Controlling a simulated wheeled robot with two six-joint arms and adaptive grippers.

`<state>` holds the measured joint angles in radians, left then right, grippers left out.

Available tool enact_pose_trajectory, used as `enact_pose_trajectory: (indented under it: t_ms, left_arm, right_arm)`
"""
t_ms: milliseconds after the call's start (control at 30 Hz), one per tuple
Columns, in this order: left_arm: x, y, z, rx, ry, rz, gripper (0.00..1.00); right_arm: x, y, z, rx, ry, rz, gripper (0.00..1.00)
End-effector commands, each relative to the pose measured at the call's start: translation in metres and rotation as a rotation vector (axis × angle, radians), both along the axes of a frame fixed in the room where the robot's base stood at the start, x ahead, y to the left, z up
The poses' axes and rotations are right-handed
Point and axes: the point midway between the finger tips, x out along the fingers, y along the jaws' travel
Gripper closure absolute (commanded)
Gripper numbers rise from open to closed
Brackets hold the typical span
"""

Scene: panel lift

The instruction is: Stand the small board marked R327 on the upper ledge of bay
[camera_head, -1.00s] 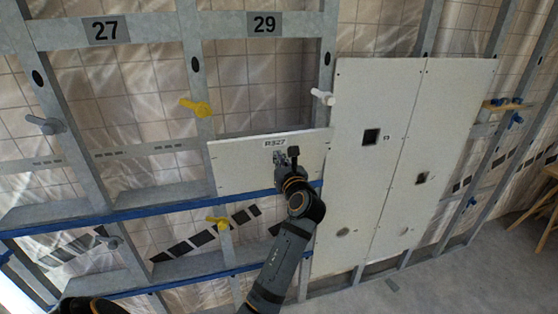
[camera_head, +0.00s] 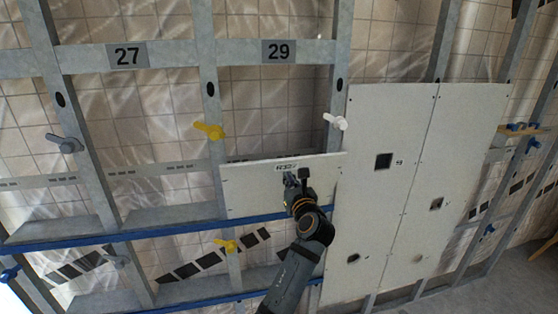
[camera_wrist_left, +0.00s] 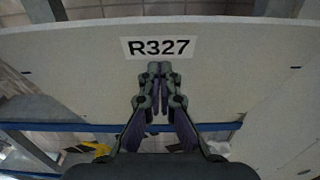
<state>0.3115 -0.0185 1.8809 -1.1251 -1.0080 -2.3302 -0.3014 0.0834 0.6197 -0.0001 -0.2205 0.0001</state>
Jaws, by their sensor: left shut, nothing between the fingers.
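The small white board marked R327 (camera_head: 250,190) stands upright in bay 29, between two grey studs. Its lower edge meets the blue-edged upper ledge (camera_head: 150,232) in the head view. The board fills much of the left wrist view (camera_wrist_left: 75,75), with its R327 label near the top edge. My left gripper (camera_head: 291,181) is in front of the board, just below the label. In the left wrist view its fingers (camera_wrist_left: 160,68) are together and empty; I cannot tell if the tips touch the board. My right gripper is not in view.
Yellow latch (camera_head: 209,130) and white latch (camera_head: 336,121) sit on the studs above the board's two ends. Tall white panels (camera_head: 375,200) cover the wall at right. A lower yellow latch (camera_head: 226,245) is under the ledge. Bay 27 (camera_head: 126,55) is open at left.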

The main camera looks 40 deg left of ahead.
Motion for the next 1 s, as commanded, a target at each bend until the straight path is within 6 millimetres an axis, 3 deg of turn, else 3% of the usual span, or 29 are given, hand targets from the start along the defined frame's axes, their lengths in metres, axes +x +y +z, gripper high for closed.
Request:
enact_pose_trajectory:
  t_ms: [1000]
  left_arm:
    - [0.02, 0.024, 0.001, -0.001, -0.001, 0.0, 1.0]
  right_arm:
    - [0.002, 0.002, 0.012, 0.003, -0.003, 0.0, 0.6]
